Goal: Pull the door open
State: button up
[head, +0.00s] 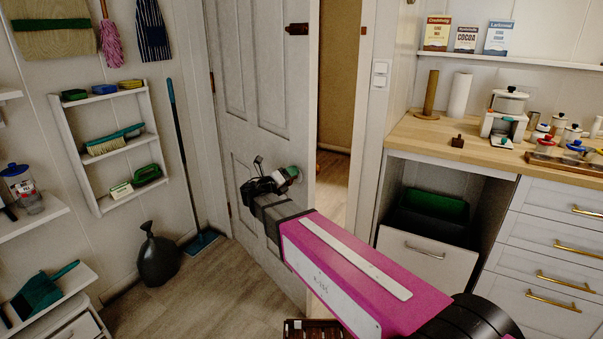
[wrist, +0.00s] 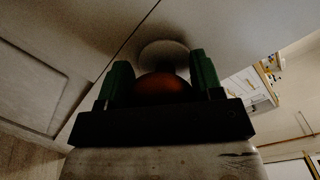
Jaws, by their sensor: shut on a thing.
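The white panelled door (head: 260,85) stands partly open in the head view, with a gap at its right edge showing a room beyond. The gripper (head: 275,182) is at the door's right side, at knob height. In the wrist view my gripper (wrist: 160,88) has its two green fingers on either side of a round reddish-brown knob (wrist: 162,87), shut on it. A pale round plate (wrist: 165,52) sits behind the knob on the door face. In the head view the knob is mostly hidden by the gripper.
An open bin drawer (head: 425,262) stands right of the doorway, under the wooden counter (head: 480,150). A dark vase-like bag (head: 157,258) and a blue broom (head: 200,240) stand left of the door. Bare floor (head: 225,280) lies in front of the door.

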jog(key=v, duration=0.4)
jog(key=shift+a+f, duration=0.1)
jog(key=shift+a, duration=0.5)
jog(key=o, duration=1.2)
jog(key=shift+d, duration=0.1)
jog(key=shift+s, duration=0.15)
jog(key=v, duration=1.1)
